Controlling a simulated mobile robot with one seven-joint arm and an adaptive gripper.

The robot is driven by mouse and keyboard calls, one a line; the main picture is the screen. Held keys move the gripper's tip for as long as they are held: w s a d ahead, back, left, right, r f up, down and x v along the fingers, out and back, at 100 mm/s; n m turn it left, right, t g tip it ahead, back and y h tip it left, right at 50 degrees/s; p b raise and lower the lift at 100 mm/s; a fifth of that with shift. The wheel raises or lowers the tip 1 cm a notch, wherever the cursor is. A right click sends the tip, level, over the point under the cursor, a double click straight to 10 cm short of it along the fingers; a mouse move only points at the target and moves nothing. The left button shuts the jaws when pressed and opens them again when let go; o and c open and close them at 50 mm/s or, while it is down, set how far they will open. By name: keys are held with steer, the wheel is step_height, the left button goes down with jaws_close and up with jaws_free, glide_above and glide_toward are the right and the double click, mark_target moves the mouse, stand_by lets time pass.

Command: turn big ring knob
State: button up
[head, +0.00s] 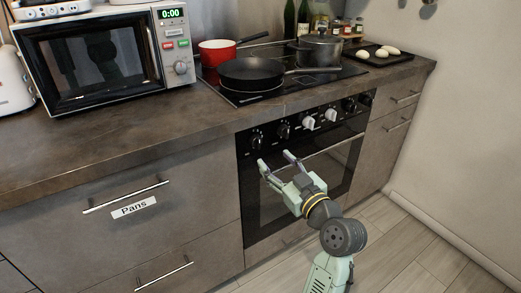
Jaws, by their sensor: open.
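The oven (262,205) has a black control panel with a row of several knobs. At the left end are a black knob (257,139) and a second black knob (284,130). A white knob (309,122) and another white knob (331,115) sit in the middle. At the right end are two more black knobs, one (349,105) beside the other (365,99). I cannot tell which knob is the big ring one. My gripper (275,159) is open and empty, just below the two left knobs in the picture, its fingers pointing toward the oven front.
The oven's door handle (325,147) runs across below the knobs, partly behind my gripper. A black pan (252,71), a red pot (217,52) and a grey pot (319,48) stand on the cooktop. A microwave (108,60) is at left. The floor at right is clear.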

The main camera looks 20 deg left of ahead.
mark_target(259, 145)
steer(key=x, duration=0.3)
steer(key=p+x, duration=0.1)
steer(key=x, duration=0.3)
steer(key=f+p+x, duration=0.1)
steer(key=x, duration=0.2)
steer(key=shift+w, duration=0.2)
steer(key=shift+c, duration=0.5)
steer(key=c, duration=1.1)
